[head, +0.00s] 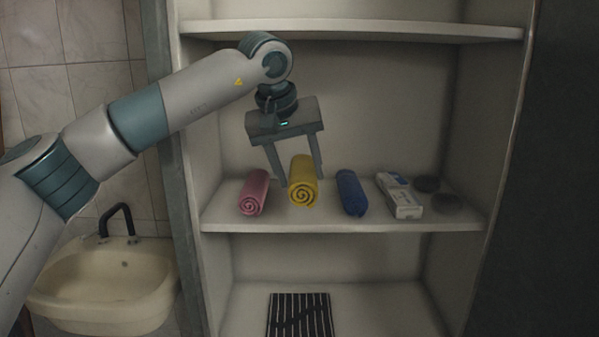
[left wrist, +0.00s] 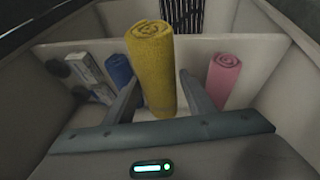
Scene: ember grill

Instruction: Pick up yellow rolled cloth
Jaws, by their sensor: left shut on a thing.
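The yellow rolled cloth (head: 303,182) is between the two fingers of my left gripper (head: 296,172), over the middle shelf. In the head view it appears slightly higher than the rolls beside it. The left wrist view shows the yellow roll (left wrist: 152,65) large and close, with a finger on each side of it. My left gripper (left wrist: 155,98) is shut on the yellow roll. I cannot tell whether the roll still touches the shelf. My right gripper is in neither view.
A pink roll (head: 254,192) lies left of the yellow one and a blue roll (head: 351,193) lies right of it. A white box (head: 400,196) and dark round items (head: 446,203) sit farther right. The upper shelf (head: 350,31) is above. A sink (head: 105,285) stands at left.

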